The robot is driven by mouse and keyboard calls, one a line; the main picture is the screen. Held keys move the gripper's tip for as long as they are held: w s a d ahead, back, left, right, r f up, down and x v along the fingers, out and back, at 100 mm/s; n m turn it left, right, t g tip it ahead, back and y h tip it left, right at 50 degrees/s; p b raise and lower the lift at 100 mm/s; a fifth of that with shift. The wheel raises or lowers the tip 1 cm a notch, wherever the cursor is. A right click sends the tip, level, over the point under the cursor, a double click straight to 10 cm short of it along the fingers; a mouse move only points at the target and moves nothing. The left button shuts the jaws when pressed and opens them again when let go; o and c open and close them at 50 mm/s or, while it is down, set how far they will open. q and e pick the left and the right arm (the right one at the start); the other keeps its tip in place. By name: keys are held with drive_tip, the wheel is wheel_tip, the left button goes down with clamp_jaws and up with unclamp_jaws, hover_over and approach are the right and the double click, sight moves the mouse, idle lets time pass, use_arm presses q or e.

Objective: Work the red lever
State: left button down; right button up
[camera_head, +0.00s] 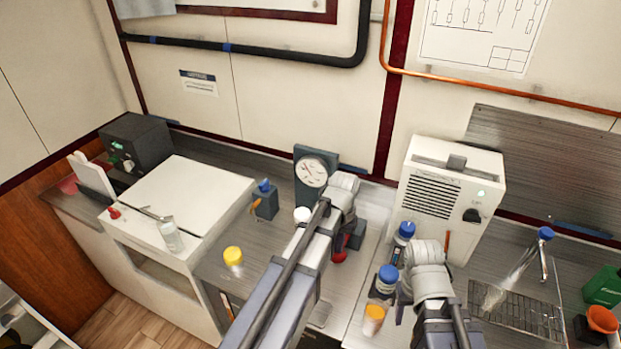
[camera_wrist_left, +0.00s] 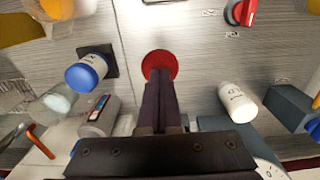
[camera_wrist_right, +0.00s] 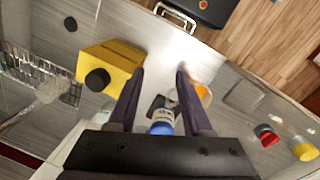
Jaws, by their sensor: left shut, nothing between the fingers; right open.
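A red round piece (camera_wrist_left: 160,65), possibly the lever's knob seen end-on, shows over the grey bench in the left wrist view. It also shows partly behind my left arm in the head view (camera_head: 338,257). My left gripper (camera_wrist_left: 160,76) is shut and empty, its tips overlapping the red piece's near edge; I cannot tell whether they touch. A second red part (camera_wrist_left: 241,12) with a pale strip sits at that view's upper right. My right gripper (camera_wrist_right: 160,72) is open, with a blue-capped bottle (camera_wrist_right: 161,125) beyond and between its fingers, not gripped.
A white bottle (camera_wrist_left: 238,101) and a blue-capped jar (camera_wrist_left: 86,73) stand either side of my left fingers. A round gauge (camera_head: 313,172) and a white vented box (camera_head: 440,190) stand at the back. A yellow block (camera_wrist_right: 110,64) is beside my right gripper.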

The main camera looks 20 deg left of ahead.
use_arm(q)
drive_tip(key=shift+f+b, duration=1.8)
drive_tip(key=shift+f, duration=0.15)
drive_tip(key=shift+r+p, duration=2.75)
drive_tip(key=shift+p, duration=0.05)
wheel_tip(320, 180, up, 5)
drive_tip(key=p, duration=0.5)
